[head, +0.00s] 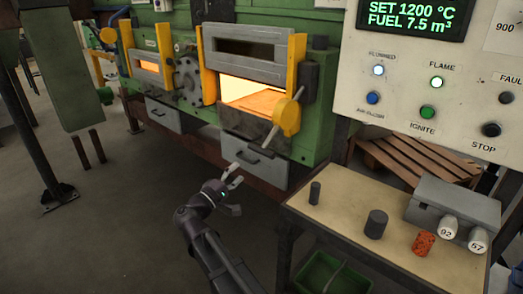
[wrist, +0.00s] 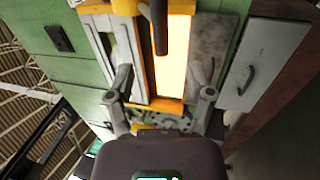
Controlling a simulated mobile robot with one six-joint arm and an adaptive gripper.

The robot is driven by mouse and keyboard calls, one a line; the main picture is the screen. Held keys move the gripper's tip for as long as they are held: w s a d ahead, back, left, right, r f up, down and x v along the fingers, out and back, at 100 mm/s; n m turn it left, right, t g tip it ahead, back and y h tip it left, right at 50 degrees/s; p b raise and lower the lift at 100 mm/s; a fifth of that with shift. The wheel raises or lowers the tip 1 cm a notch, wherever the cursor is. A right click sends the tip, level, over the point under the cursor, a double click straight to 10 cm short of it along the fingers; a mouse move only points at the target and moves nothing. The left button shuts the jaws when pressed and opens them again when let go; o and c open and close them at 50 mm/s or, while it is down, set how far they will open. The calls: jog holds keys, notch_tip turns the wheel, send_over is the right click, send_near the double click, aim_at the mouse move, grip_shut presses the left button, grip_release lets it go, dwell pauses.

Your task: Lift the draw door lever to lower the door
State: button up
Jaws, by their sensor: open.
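The draw door lever (head: 286,115) is a yellow hub with a grey bar, at the right side of the larger furnace opening in the head view. Its bar slants, with the upper end to the right. In the wrist view, a dark bar with yellow behind it (wrist: 158,28), seemingly the lever, shows at the top. The grey draw door (head: 248,68) is raised between yellow posts, above a glowing opening (head: 252,97). My gripper (head: 236,188) is open and empty, below and left of the lever, apart from it. In the wrist view my gripper (wrist: 162,82) has its fingers spread.
A grey drawer (head: 253,160) with a handle sits under the opening. A bench (head: 345,222) at right holds dark cylinders, an orange piece and a grey block with numbered tags. A control panel (head: 430,105) hangs above the bench. Open floor lies at left.

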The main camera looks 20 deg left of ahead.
aim_at(261, 148)
jog(key=p+x, duration=0.2)
jog(key=x, duration=0.9)
jog(key=shift+w+d, duration=0.15)
jog(key=shift+w, duration=0.1)
jog(key=shift+r, duration=0.1)
grip_shut()
